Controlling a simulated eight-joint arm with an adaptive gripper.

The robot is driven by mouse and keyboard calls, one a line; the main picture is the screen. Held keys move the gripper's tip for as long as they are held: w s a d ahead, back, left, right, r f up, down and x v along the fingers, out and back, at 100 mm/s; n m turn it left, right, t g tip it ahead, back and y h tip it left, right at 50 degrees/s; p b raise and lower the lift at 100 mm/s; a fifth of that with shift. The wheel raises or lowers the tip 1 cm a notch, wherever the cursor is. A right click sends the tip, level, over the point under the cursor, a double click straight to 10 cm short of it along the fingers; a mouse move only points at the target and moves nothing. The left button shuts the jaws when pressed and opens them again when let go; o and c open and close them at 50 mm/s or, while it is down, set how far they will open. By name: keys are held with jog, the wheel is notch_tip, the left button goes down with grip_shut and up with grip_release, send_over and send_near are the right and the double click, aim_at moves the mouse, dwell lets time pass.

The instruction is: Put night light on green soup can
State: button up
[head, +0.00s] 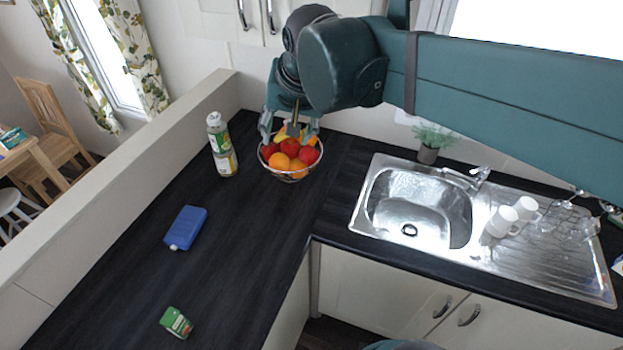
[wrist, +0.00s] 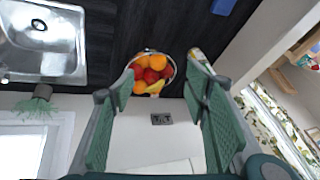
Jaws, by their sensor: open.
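A small green item with a red and white label (head: 176,322), which looks like the green soup can, is on the dark counter at the front left of the head view. A flat blue object with a small pale nub (head: 186,228) lies farther back; it may be the night light, but I cannot be sure. Part of the blue object shows at the top of the wrist view (wrist: 223,6). My gripper (head: 288,133) is open and empty in the head view, overlapping the fruit bowl at the back. Its two spread green fingers also show in the wrist view (wrist: 161,85).
A wire bowl of fruit (head: 287,172) stands in the back corner, with a green-and-white bottle (head: 222,145) to its left. A steel sink (head: 410,205) with white mugs (head: 502,221) and a potted plant (head: 428,152) are on the right. Counter around the blue object is clear.

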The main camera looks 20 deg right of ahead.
jog(key=s+d+f+n+t, duration=0.1)
jog(key=s+d+f+n, duration=0.1)
jog(key=s+f+n, duration=0.3)
jog(key=s+f, duration=0.3)
jog(key=s, duration=0.4)
jog(key=shift+s+d+f+n+t, duration=0.15)
jog(key=shift+s+f+n+t, duration=0.15)
jog(key=shift+t, duration=0.1)
